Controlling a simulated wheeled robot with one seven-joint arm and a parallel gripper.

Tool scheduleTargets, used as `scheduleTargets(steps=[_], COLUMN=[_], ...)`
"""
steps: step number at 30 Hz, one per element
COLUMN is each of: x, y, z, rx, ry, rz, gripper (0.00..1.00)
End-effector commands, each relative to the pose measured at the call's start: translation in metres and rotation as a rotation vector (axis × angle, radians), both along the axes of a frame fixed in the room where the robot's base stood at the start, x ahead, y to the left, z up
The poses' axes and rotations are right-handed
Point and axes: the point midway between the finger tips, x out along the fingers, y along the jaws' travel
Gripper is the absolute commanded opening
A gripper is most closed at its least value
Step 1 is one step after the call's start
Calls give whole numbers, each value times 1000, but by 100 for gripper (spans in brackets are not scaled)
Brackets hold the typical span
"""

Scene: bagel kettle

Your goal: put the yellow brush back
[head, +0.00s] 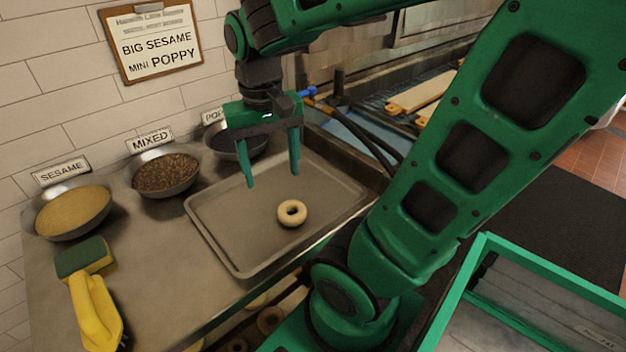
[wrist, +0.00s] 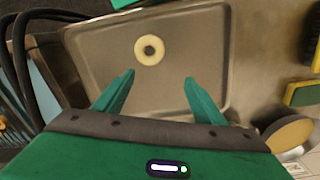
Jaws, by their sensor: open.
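The yellow brush (head: 97,315) lies on the steel counter at the front left in the head view, close to a green and yellow sponge (head: 85,258). In the wrist view only a bit of the brush (wrist: 317,60) shows at the right edge, with the sponge (wrist: 303,94) below it. My gripper (head: 272,178) is open and empty above the tray, well to the right of the brush. Its two fingers also show in the wrist view (wrist: 159,77), apart, with nothing between them.
A pale bagel (head: 292,213) lies on the metal tray (head: 225,240). Bowls labelled sesame (head: 73,213), mixed (head: 166,174) and poppy (head: 238,144) line the wall. A clipboard (head: 152,40) hangs above. Bare counter lies between the brush and the tray.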

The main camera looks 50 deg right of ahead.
Motion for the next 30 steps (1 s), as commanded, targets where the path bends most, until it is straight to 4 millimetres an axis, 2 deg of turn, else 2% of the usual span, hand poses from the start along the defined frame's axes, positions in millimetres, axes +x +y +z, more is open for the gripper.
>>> scheduleTargets(steps=[1, 3, 6, 9, 13, 30], x=[-19, -42, -68, -83, -91, -90], y=[-18, -36, -51, -57, -60, -60], z=[-4, -10, -18, -23, -26, -26], rx=[7, 15, 26, 34, 39, 38], ry=[-1, 0, 1, 2, 1, 2], rz=[-33, -57, -81, -93, -96, -94], gripper=[64, 64, 64, 64, 64, 64])
